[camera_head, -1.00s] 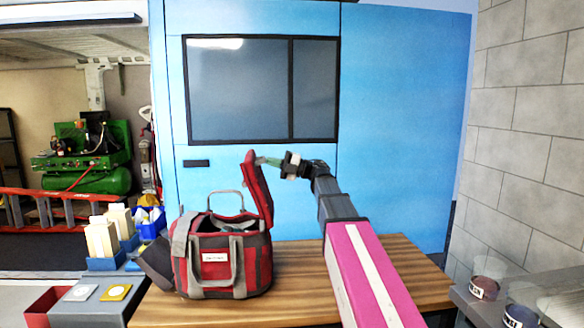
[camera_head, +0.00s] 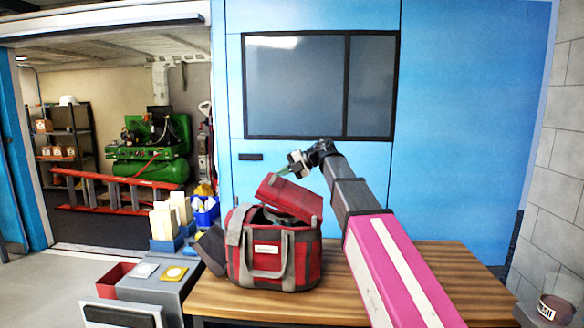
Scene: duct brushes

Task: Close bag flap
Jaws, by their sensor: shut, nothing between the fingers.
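The red and grey bag (camera_head: 303,262) stands on the wooden table, with a white label and a grey handle on its front. Its red flap (camera_head: 291,199) is hinged at the right and slopes up to the left over the opening, partly lowered. A dark gap shows between the flap and the bag's rim. My gripper (camera_head: 284,171) is shut and empty at the flap's upper edge, on its outer side. It looks to be touching the flap or very close to it. The bag's inside is mostly hidden.
At left stand a grey cabinet (camera_head: 152,290) with small square pads, cream cartons (camera_head: 164,222) and a blue bin (camera_head: 205,211). A blue wall with a dark window (camera_head: 295,85) is behind.

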